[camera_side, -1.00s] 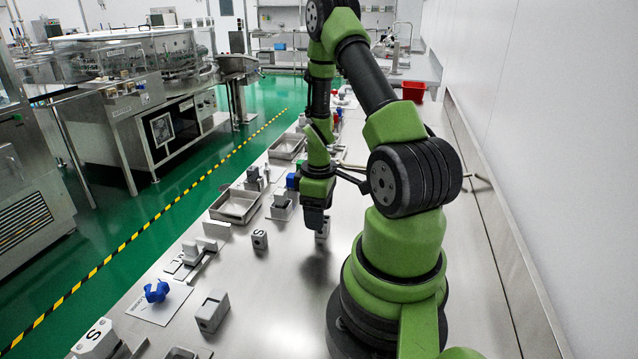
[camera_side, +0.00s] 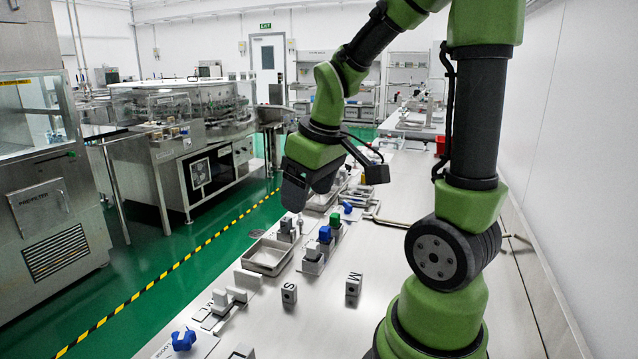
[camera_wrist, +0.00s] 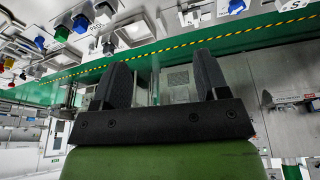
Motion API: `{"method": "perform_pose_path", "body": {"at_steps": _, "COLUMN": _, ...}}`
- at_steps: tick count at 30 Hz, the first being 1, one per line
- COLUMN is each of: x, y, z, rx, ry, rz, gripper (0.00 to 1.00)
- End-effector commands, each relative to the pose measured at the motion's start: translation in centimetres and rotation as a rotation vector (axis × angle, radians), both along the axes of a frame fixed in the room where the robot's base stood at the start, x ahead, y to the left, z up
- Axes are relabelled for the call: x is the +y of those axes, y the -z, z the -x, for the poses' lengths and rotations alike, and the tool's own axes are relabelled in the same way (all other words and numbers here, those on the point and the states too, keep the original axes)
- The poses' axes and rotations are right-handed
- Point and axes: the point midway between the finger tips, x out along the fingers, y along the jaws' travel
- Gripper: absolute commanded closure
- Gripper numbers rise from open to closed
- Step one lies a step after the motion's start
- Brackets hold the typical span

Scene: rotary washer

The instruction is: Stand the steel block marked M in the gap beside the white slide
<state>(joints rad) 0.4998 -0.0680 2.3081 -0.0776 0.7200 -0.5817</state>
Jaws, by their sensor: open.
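The steel block marked M (camera_side: 353,284) stands upright and alone on the bench in the side view, its letter turned sideways. A similar block marked S (camera_side: 289,293) stands to its left. A pale slide-like piece (camera_side: 236,294) is with light grey blocks further left; I cannot tell for sure that it is the white slide, and the gap beside it is not clear. My gripper (camera_side: 294,190) is raised above the bench, up and left of block M, and tilted. In the wrist view its two dark fingers (camera_wrist: 162,75) are apart with nothing between them.
A metal tray (camera_side: 245,268) and fixtures with a blue part (camera_side: 325,234) and a green part (camera_side: 335,220) line the bench's left side. A blue knob (camera_side: 184,340) is at the front left. Bare bench lies around block M.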

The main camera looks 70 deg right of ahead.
Motion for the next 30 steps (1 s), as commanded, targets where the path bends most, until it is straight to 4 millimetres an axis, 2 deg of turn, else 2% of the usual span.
{"method": "perform_pose_path", "body": {"at_steps": 1, "x": 2.5, "y": -1.8, "z": 0.2, "rx": -0.07, "ry": 0.006, "rz": -0.014, "gripper": 0.32}}
{"method": "perform_pose_path", "body": {"at_steps": 3, "x": 5.3, "y": -3.5, "z": 1.0, "rx": -0.149, "ry": 0.033, "rz": -0.059, "gripper": 0.32}}
{"method": "perform_pose_path", "body": {"at_steps": 6, "x": 8.6, "y": -5.2, "z": 2.7, "rx": -0.238, "ry": 0.062, "rz": -0.143, "gripper": 0.32}}
{"method": "perform_pose_path", "body": {"at_steps": 10, "x": 11.4, "y": -6.3, "z": 4.7, "rx": -0.307, "ry": 0.086, "rz": -0.248, "gripper": 0.32}}
{"method": "perform_pose_path", "body": {"at_steps": 12, "x": 12.1, "y": -6.6, "z": 5.5, "rx": -0.326, "ry": 0.095, "rz": -0.289, "gripper": 0.32}}
{"method": "perform_pose_path", "body": {"at_steps": 14, "x": 12.5, "y": -6.7, "z": 5.9, "rx": -0.335, "ry": 0.1, "rz": -0.31, "gripper": 0.4}}
{"method": "perform_pose_path", "body": {"at_steps": 30, "x": 12.5, "y": -6.7, "z": 5.9, "rx": -0.332, "ry": 0.126, "rz": -0.319, "gripper": 0.4}}
